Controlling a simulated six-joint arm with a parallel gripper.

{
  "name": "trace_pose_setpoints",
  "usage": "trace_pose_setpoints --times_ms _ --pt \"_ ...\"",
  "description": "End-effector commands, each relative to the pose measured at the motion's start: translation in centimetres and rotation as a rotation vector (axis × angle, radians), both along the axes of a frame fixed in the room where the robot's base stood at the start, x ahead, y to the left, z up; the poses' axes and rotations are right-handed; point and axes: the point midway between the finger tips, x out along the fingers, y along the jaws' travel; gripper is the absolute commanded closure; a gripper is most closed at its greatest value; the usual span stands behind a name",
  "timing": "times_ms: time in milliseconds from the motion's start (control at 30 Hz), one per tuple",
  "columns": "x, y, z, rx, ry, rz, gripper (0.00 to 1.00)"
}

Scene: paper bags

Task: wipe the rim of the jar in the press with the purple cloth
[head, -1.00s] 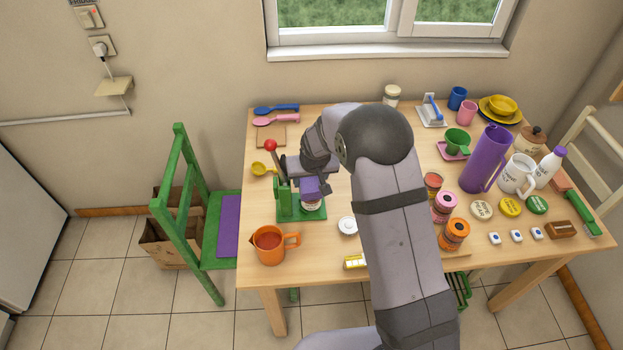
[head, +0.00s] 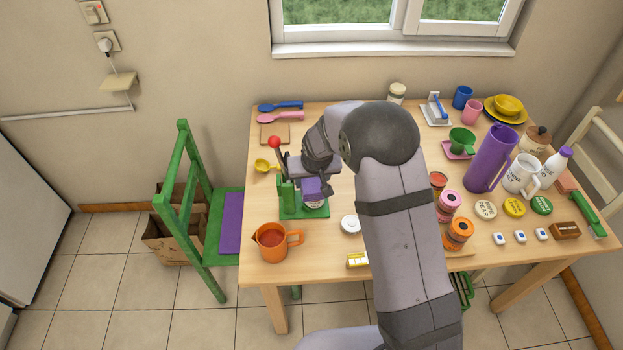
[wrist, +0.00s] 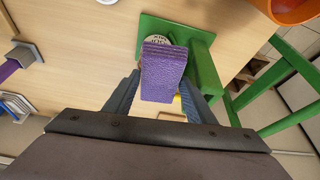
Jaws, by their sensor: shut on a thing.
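My gripper (head: 312,180) is over the press, shut on the purple cloth (head: 312,188). The cloth also shows as a folded pad in the wrist view (wrist: 163,75), between the fingers. It covers the jar's top, so the rim is hidden. I cannot tell whether the cloth touches the rim.
An orange jug (head: 270,241) stands just in front of the press. A white lid (head: 350,224) lies to its right, and a yellow scoop (head: 265,166) lies behind left. Stacked tins (head: 448,205) and a purple pitcher (head: 490,160) stand right of my arm.

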Motion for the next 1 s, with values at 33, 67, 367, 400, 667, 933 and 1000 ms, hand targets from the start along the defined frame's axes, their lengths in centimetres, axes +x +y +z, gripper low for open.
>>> trace_pose_setpoints --times_ms 33,67,367,400,667,933,1000 --pt "-0.2 -0.1 -0.1 -0.001 0.002 0.0 0.68" --pt "-0.2 -0.1 -0.1 -0.001 0.002 0.0 0.68" --pt "-0.8 -0.4 0.0 -0.001 0.001 0.0 0.68" --pt "-0.8 -0.4 0.0 -0.001 0.001 0.0 0.68" --pt "-0.5 -0.6 0.0 -0.001 0.001 -0.001 0.68" --pt "0.0 -1.1 -0.1 -0.001 0.001 0.0 0.68" --pt "0.1 -1.2 -0.1 -0.001 0.001 -0.001 0.68"
